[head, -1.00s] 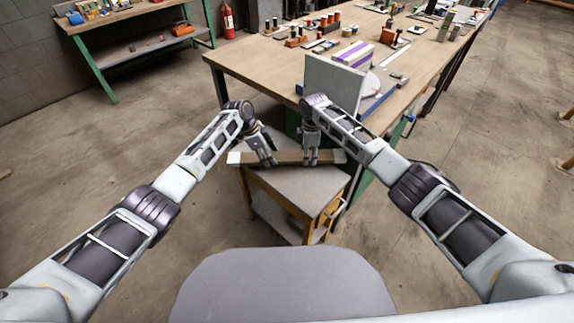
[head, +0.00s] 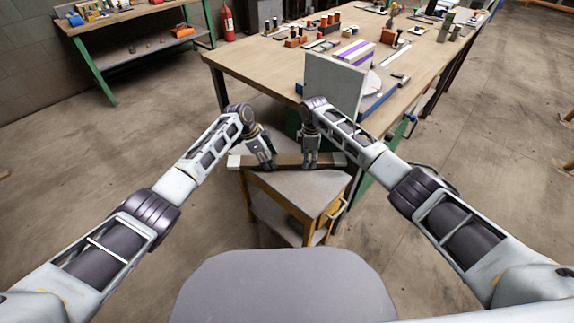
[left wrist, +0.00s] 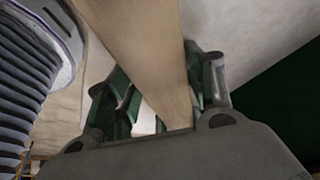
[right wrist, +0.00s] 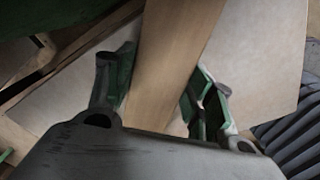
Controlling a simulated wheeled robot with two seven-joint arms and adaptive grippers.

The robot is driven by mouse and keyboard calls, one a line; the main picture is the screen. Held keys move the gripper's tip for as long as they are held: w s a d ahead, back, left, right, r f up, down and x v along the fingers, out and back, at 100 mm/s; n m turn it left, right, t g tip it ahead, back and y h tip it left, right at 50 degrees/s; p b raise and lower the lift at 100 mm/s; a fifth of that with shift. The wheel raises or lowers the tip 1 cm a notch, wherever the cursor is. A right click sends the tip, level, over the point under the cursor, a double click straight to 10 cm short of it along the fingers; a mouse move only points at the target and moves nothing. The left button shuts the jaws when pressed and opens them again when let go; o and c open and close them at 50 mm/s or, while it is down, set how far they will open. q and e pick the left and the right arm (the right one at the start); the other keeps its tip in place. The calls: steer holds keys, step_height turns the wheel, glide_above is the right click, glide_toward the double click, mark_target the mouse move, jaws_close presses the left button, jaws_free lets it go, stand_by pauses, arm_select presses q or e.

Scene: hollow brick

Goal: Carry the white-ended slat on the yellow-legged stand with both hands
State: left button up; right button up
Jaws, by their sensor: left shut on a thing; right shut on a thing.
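The white-ended slat (head: 288,160) lies across the far part of the yellow-legged stand (head: 303,184), its white left end (head: 234,161) sticking out past the stand's left edge. I cannot tell whether it touches the top or is just above it. My left gripper (head: 267,166) is shut on the slat left of its middle; my right gripper (head: 311,164) is shut on it right of the middle. In the left wrist view the slat (left wrist: 150,50) runs between the green-padded fingers. In the right wrist view the slat (right wrist: 170,55) also passes between the fingers.
A large wooden workbench (head: 255,62) with tools and blocks stands just behind the stand, with a grey upright panel (head: 335,88) at its near corner. A green-legged bench (head: 135,55) and a red extinguisher (head: 227,20) are at the back left. The floor at left is clear.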

steer(key=shift+f, duration=0.1)
stand_by(0.4)
arm_select(q)
steer(key=o, duration=1.3)
steer(key=shift+f, duration=0.1)
steer(key=shift+c, duration=0.2)
arm_select(e)
steer(key=o, duration=1.3)
steer(key=shift+c, duration=0.2)
arm_select(q)
steer(key=shift+a, duration=0.1)
steer(key=v, duration=1.2)
arm_select(e)
step_height(320, 180, up, 12)
arm_select(q)
steer(key=shift+s, duration=0.1)
arm_select(e)
steer(key=shift+s+f, duration=0.1)
